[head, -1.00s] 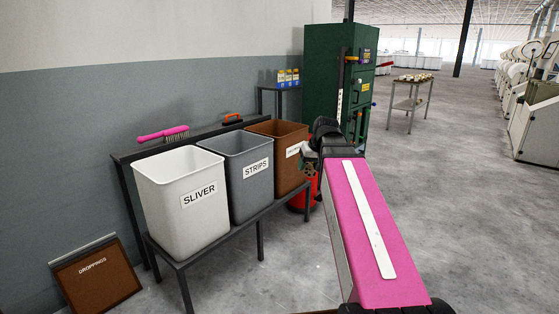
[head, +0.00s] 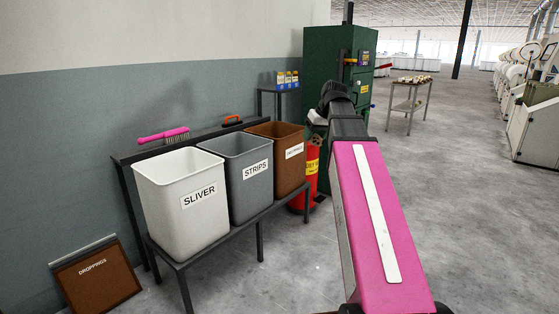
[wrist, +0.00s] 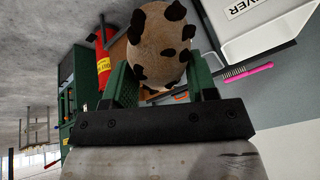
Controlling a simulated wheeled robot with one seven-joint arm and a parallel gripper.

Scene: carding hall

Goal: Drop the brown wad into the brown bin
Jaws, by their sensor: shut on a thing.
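The brown bin (head: 278,165), labelled DROPPINGS, stands open-topped at the right end of a row of three bins in the head view. My gripper (wrist: 160,75) is shut on a tan wad with dark brown patches (wrist: 158,48), held between its green fingers in the wrist view. In the head view my arm hides most of the gripper, up and right of the brown bin; the wad cannot be made out there. The wad is not over the brown bin's opening in the head view.
A grey STRIPS bin (head: 248,178) and a white SLIVER bin (head: 180,205) share the dark bench. A pink brush (head: 165,135) lies on the ledge behind. A red extinguisher (head: 311,180) and green cabinet (head: 325,70) stand right of the bins. A brown DROPPINGS panel (head: 98,278) leans below left.

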